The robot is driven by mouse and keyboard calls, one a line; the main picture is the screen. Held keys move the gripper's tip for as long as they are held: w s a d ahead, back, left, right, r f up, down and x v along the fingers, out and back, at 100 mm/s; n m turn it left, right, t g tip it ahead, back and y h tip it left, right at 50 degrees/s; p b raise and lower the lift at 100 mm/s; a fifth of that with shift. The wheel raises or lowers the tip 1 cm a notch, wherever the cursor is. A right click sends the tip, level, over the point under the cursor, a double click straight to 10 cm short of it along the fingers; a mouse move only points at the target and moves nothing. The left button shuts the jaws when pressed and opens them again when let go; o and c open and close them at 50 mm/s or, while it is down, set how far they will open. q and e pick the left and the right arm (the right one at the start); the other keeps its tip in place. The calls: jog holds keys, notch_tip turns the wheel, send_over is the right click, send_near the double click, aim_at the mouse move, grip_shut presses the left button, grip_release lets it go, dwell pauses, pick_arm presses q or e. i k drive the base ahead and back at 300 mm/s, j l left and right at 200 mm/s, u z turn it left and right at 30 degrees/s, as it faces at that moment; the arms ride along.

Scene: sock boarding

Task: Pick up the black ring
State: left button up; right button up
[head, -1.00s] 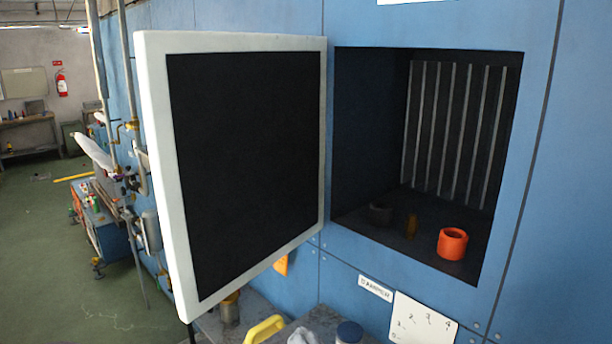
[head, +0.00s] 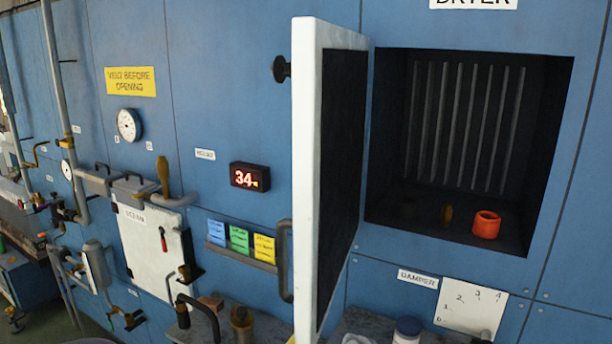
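The dryer chamber (head: 388,130) in the blue wall is open, and its inside is dark. An orange ring (head: 486,225) stands on the chamber floor at the right. Neither of my grippers is in view.
The white-framed dryer door (head: 307,180) stands swung out left of the opening, nearly edge-on, with a dark handle (head: 284,260). A steam panel (head: 150,250) and pipes are at left.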

aim_at(409, 208)
jog(key=i+j+z, duration=0.55)
jog(key=j, duration=0.15)
jog(key=i+j+z, duration=0.1)
jog(key=j+z, duration=0.15)
jog(key=j, duration=0.15)
jog(key=k+l, duration=0.95)
jog(key=k, duration=0.1)
